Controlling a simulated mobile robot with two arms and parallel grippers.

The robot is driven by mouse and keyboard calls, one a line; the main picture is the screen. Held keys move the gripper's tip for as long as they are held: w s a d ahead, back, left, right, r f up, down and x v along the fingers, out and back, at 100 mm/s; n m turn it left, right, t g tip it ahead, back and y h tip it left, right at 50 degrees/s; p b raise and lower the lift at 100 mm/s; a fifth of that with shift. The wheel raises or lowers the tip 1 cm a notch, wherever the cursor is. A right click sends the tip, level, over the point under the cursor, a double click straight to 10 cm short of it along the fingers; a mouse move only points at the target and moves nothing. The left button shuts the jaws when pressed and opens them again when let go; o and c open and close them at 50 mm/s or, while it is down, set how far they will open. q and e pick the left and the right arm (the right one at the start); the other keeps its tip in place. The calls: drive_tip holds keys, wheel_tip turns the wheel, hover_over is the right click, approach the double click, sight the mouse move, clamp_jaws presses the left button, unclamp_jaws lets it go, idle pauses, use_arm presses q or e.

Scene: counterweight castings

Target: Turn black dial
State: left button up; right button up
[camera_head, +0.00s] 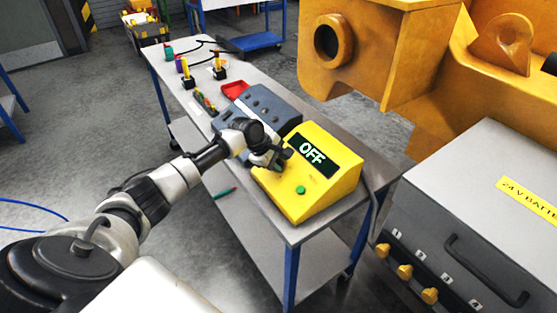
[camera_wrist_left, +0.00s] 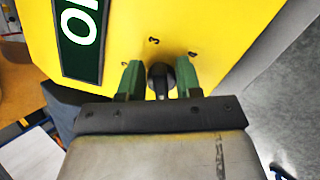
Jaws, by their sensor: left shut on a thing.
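The yellow control box (camera_head: 337,178) stands on the near end of the grey bench, its dark display (camera_head: 311,155) reading OFF. In the left wrist view the black dial (camera_wrist_left: 160,80) stands out from the yellow face, beside the partly visible display (camera_wrist_left: 80,35). My left gripper (camera_head: 284,156) is at the box's left side, and its green fingers lie on either side of the dial in the wrist view. It is shut on the dial. In the head view the gripper hides the dial. My right gripper is not in view.
A green button (camera_head: 300,190) sits low on the box face. A grey-blue device (camera_head: 262,106) stands right behind the box, with a red tray (camera_head: 235,90) beyond. A grey battery case (camera_head: 480,210) with yellow knobs and an orange casting (camera_head: 400,40) stand to the right.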

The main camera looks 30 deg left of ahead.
use_arm(q)
drive_tip(key=shift+s+r+m+p, duration=0.1)
drive_tip(key=shift+m+p, duration=0.55)
drive_tip(key=shift+m, duration=0.55)
drive_tip(key=m+p, duration=0.1)
drive_tip(key=m, duration=0.1)
drive_tip(key=shift+s+m+g, duration=0.15)
drive_tip(key=shift+m+g, duration=0.15)
drive_tip(key=m, duration=0.3)
drive_tip(key=shift+s+a+f+p, duration=0.1)
drive_tip(key=shift+s+f+p, duration=0.1)
drive_tip(key=shift+f+p, duration=0.1)
drive_tip(key=shift+a+f+m+g+y, duration=0.1)
drive_tip(key=shift+m+g+y, duration=0.2)
drive_tip(key=shift+m, duration=1.1)
drive_tip(key=o, duration=0.6)
drive_tip(key=shift+c, duration=0.2)
drive_tip(key=shift+s, duration=0.1)
